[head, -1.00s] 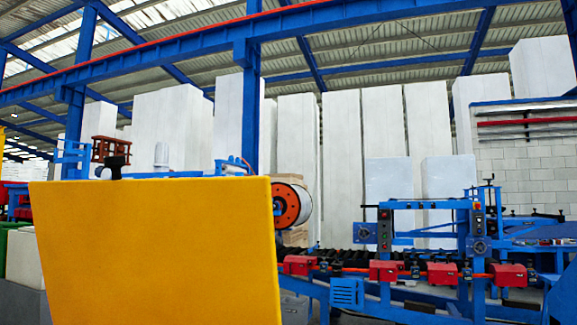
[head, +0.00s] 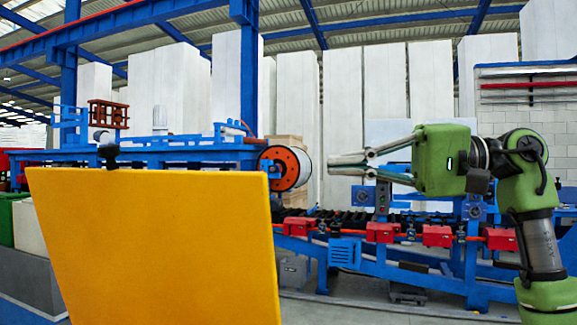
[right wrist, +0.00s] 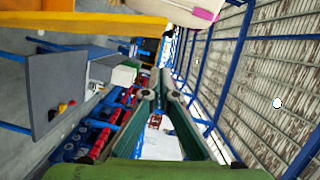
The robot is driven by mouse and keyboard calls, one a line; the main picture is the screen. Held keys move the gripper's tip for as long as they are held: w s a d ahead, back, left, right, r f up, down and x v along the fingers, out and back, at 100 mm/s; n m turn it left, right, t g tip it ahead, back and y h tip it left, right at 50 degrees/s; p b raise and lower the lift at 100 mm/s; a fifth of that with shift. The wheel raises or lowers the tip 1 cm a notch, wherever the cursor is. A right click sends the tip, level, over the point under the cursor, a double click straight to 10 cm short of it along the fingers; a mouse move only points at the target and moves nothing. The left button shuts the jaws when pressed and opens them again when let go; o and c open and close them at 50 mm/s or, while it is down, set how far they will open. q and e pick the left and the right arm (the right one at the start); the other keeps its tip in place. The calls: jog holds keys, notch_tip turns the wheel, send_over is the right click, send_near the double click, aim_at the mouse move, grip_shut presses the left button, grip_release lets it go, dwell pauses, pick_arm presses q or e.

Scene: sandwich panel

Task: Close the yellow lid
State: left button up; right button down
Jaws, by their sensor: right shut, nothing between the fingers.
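The yellow lid (head: 155,250) is a large flat panel standing raised in the lower left of the head view, its broad face towards me. Its lower edge is cut off by the picture. A black knob (head: 108,154) shows at its top edge. A yellow-orange edge, likely the same lid, crosses the upper left of the right wrist view (right wrist: 95,22). My right gripper (head: 333,165) is to the right of the lid and a little above its top edge, pointing left. It is shut and empty, apart from the lid. My left gripper is not in view.
A blue machine line with red boxes (head: 383,232) runs behind the lid and gripper. An orange-and-white reel (head: 281,168) stands behind the lid's right side. Tall white panels (head: 378,90) stand at the back. A grey box (head: 30,280) is left of the lid.

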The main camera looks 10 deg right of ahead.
jog(key=a+f+p, duration=0.1)
jog(key=a+p, duration=0.2)
jog(key=a, duration=0.6)
jog(key=shift+s, duration=0.45)
jog(key=shift+f, duration=0.1)
